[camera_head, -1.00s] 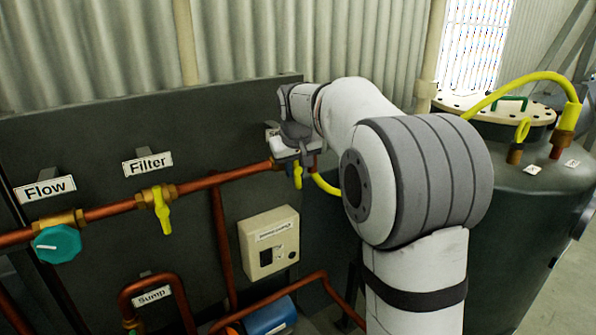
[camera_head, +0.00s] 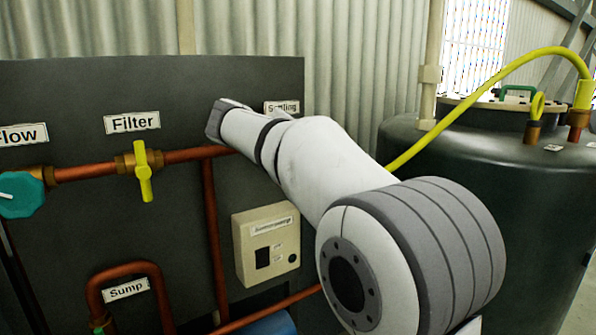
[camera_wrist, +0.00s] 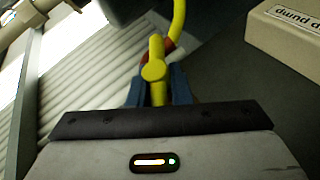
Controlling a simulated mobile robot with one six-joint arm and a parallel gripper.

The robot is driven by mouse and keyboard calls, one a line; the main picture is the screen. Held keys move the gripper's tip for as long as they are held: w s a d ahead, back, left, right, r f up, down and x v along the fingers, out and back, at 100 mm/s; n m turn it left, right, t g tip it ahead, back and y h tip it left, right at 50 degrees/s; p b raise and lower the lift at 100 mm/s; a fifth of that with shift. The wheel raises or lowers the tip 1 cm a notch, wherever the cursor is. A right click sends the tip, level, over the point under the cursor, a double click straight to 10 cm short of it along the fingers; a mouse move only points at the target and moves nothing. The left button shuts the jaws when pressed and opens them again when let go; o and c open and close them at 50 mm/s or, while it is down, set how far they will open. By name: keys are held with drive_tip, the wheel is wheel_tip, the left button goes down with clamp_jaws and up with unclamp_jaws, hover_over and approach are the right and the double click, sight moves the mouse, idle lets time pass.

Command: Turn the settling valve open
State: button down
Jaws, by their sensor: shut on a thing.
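The settling valve's yellow handle (camera_wrist: 154,72) shows in the wrist view, standing between the two blue-grey fingers of my gripper (camera_wrist: 157,88). My gripper is shut on this handle. In the head view my arm hides the valve, its handle and the fingertips. The label "Settling" (camera_head: 283,107) stands on the dark panel just above my arm. How the handle lies relative to its pipe is not clear.
A teal Flow knob (camera_head: 20,193) is at far left. A beige switch box (camera_head: 266,243) sits below my arm. A dark tank (camera_head: 490,190) with a yellow hose (camera_head: 480,80) stands right.

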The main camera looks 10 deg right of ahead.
drive_tip(key=t+h+b, duration=0.1)
drive_tip(key=b, duration=0.3)
drive_tip(key=f+n+t+h+b, duration=0.1)
drive_tip(key=h+b, duration=0.1)
drive_tip(key=b, duration=0.1)
drive_tip(key=shift+b, duration=0.4)
drive_tip(key=t+h+b, duration=0.1)
drive_tip(key=b, duration=0.1)
drive_tip(key=shift+r+n+b, duration=0.2)
drive_tip(key=shift+n+b, duration=0.1)
drive_tip(key=shift+n, duration=0.1)
drive_tip(key=shift+r+t+h+b, duration=0.25)
drive_tip(key=shift+t+h+b, duration=0.05)
drive_tip(key=shift+b, duration=0.1)
drive_tip(key=c, duration=1.4)
unclamp_jaws()
drive_tip(key=shift+o, duration=0.2)
drive_tip(key=shift+f, duration=0.1)
drive_tip(key=r+v, duration=0.1)
drive_tip(key=v, duration=0.6)
drive_tip(key=shift+s+a+f, duration=0.2)
drive_tip(key=shift+s+f, duration=0.1)
drive_tip(key=shift+f, duration=0.25)
